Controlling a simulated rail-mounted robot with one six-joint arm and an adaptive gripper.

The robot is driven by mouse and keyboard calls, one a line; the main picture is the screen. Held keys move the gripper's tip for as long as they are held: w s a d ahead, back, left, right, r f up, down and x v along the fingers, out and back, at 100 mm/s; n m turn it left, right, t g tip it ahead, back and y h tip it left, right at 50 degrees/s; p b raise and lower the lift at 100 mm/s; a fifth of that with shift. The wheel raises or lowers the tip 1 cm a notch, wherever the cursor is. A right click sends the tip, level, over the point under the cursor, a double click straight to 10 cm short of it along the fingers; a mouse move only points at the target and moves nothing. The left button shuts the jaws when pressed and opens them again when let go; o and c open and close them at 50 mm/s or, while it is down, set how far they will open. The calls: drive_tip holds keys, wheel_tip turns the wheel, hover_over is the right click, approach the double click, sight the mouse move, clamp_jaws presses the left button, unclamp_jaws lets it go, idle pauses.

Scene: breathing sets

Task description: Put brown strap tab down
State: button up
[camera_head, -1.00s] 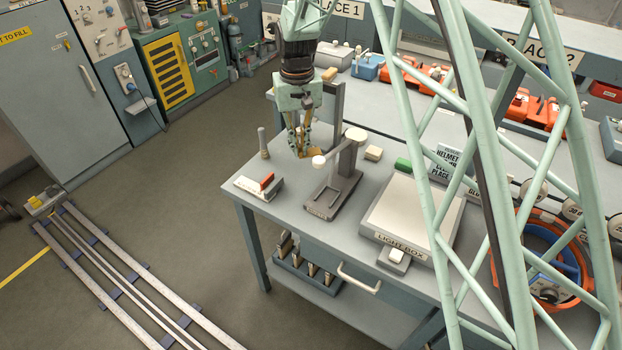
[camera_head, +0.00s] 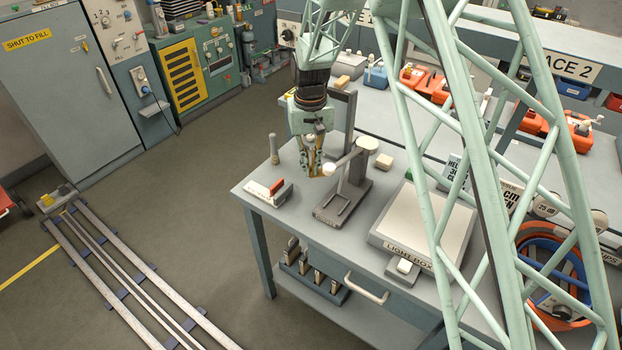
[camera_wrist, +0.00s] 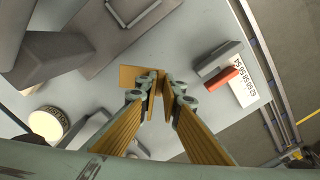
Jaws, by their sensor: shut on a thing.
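My gripper (camera_head: 315,168) is above the grey bench near its left end, fingers pointing down. It is shut on the brown strap tab (camera_head: 329,169), a small flat tan piece sticking out to the right of the fingertips. In the wrist view the tab (camera_wrist: 128,77) shows as a tan patch to the left of the fingertips (camera_wrist: 158,80).
A small box with a red block (camera_head: 277,186) and an upright peg (camera_head: 273,149) stand to the left. A light box (camera_head: 425,225) lies farther right.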

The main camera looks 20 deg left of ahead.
sight(310, 185)
drive_tip(key=shift+f, duration=0.55)
drive_tip(key=shift+f, duration=1.9)
drive_tip(key=shift+f+b, duration=0.15)
drive_tip(key=shift+b, duration=0.15)
drive_tip(key=o, duration=0.7)
drive_tip(key=shift+c, duration=0.2)
drive_tip(key=shift+r+p, duration=0.6)
drive_tip(key=shift+r, duration=5.6)
drive_tip(key=shift+d+r, duration=0.1)
